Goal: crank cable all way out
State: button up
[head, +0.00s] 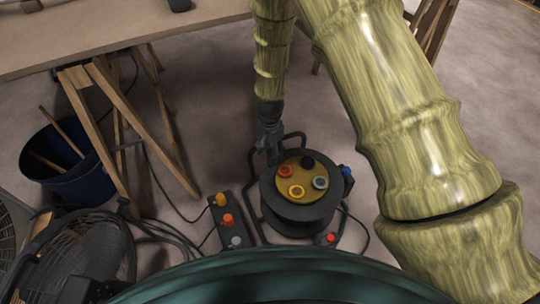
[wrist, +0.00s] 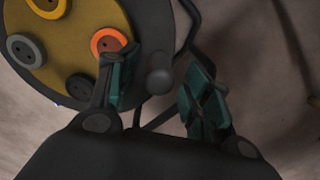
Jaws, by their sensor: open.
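The cable reel (head: 304,213) stands on the floor in a dark tubular frame. Its yellow face carries several round sockets, one of them orange (wrist: 107,42). My gripper (head: 268,133) comes down from above at the reel's far left edge. In the wrist view my gripper (wrist: 162,88) is open, with teal-padded fingers. A dark round knob (wrist: 160,79), apparently the crank knob, shows between the fingers, nearer the left one. The left finger overlaps the reel's rim in the picture. I cannot tell whether either finger touches the knob. The wound cable is hidden in the head view.
A power strip (head: 229,222) with coloured plugs lies left of the reel. A dark blue bucket (head: 66,167) and a fan (head: 75,262) are further left. A wooden table (head: 120,35) on trestles stands behind. Loose cables cross the floor. Bare floor shows behind the reel.

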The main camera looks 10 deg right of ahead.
jog(key=shift+f, duration=0.7)
grip_shut()
jog(key=shift+s, duration=0.1)
